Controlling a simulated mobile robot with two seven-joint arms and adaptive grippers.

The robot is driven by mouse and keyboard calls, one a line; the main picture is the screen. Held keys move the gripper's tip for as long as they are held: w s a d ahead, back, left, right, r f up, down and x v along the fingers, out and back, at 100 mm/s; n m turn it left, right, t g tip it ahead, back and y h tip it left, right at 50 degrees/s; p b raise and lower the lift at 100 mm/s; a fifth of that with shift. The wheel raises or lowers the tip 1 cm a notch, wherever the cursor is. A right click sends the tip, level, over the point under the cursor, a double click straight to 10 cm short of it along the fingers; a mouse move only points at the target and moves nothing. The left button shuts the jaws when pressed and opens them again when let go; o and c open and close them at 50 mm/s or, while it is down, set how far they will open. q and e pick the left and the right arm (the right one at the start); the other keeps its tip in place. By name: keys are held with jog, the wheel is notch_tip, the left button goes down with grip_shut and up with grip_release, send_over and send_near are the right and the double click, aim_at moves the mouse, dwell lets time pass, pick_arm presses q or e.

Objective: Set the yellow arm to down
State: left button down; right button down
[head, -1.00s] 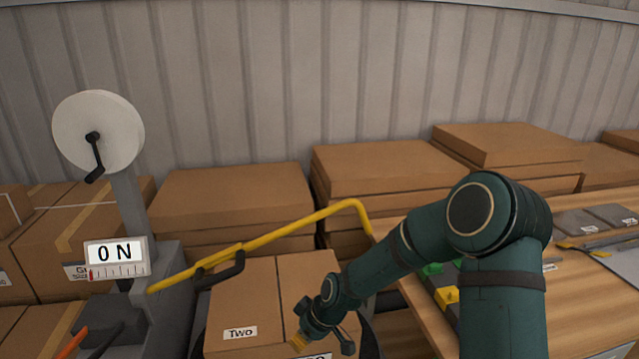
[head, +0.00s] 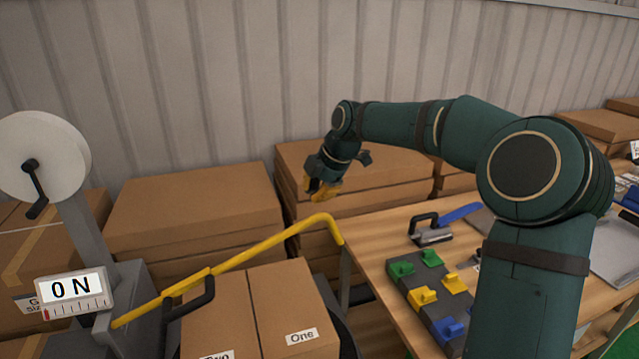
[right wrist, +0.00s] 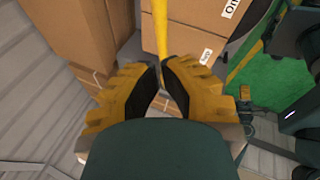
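The yellow arm (head: 250,250) is a bent bar in the head view. It rises to the right from the grey stand to a bend, where its end turns down. It also shows in the right wrist view (right wrist: 161,35), beyond my fingertips. My right gripper (head: 322,190) is above and behind the bend, apart from the bar, fingers pointing down. In the right wrist view, its yellow fingers (right wrist: 160,72) are partly open, with a narrow gap and nothing held. My left gripper is not in view.
The grey stand carries a white wheel (head: 42,157) and a display (head: 72,294) reading 0 N. Cardboard boxes (head: 290,290) stand below the yellow arm, with more stacked behind. A wooden table (head: 385,235) with coloured blocks is at the right.

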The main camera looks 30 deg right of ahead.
send_over(313, 221)
jog(key=s+a, duration=0.1)
jog(key=a, duration=0.2)
notch_tip(313, 221, down, 5)
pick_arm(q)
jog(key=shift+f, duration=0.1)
pick_arm(e)
jog(key=shift+w+d+f, duration=0.25)
jog(key=shift+d+f, duration=0.35)
jog(key=shift+d, duration=0.15)
jog(key=shift+w+d+f, duration=0.25)
jog(key=shift+d+f, duration=0.35)
jog(key=shift+d, duration=0.1)
jog(key=shift+f, duration=0.1)
